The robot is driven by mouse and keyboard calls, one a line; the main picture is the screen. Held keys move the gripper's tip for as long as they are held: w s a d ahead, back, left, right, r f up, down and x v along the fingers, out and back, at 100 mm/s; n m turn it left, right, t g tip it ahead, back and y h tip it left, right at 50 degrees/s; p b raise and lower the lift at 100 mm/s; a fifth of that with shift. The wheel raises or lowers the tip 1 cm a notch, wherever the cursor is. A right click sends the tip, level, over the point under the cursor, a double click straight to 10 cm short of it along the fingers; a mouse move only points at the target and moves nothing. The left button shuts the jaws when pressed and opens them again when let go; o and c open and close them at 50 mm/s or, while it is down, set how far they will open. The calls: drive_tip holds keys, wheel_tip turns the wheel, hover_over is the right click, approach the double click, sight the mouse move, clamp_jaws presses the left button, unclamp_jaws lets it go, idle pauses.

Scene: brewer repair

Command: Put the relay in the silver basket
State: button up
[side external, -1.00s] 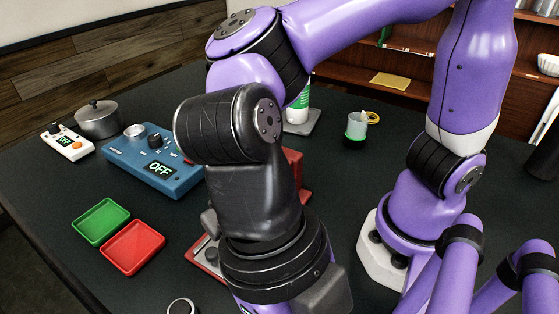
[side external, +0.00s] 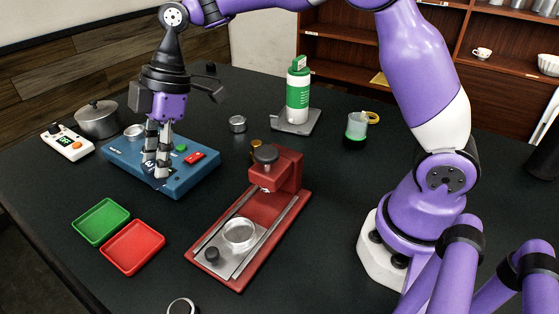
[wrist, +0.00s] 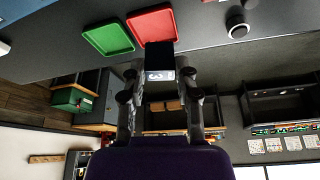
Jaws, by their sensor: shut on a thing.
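My gripper (side external: 157,178) points down over the front of the blue control box in the side view. In the wrist view my gripper (wrist: 160,78) is shut on a small dark block with a pale end, apparently the relay (wrist: 160,60). A round silver basket (side external: 239,233) sits on the plate of the red brewer (side external: 262,207), to the right of my gripper. Another small silver cup (side external: 237,124) stands behind the blue box. I cannot tell which of them the task names.
The blue control box (side external: 196,181) is under my gripper. A green tray (side external: 101,221) and a red tray (side external: 133,247) lie in front. A pot (side external: 98,120) and a white meter (side external: 68,142) stand left. A green-white bottle (side external: 298,98) and a cup (side external: 357,127) stand behind.

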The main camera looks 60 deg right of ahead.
drive_tip(key=w+d+m+t+h, duration=0.1)
drive_tip(key=w+d+m, duration=0.3)
drive_tip(key=d, duration=0.3)
drive_tip(key=w+d+m+t, duration=0.1)
drive_tip(key=w+d+m, duration=0.25)
drive_tip(key=d, duration=0.35)
drive_tip(key=m+t+h, duration=0.1)
drive_tip(key=m+h, duration=0.2)
drive_tip(key=m, duration=0.5)
hover_over(242, 129)
drive_tip(key=d, duration=0.1)
drive_tip(key=shift+w+f, duration=0.2)
drive_tip(key=shift+f, duration=1.85)
drive_tip(key=shift+w+f, duration=0.15)
drive_tip(key=shift+f, duration=1.9)
drive_tip(key=o, duration=1.1)
drive_tip(key=shift+r, duration=3.55)
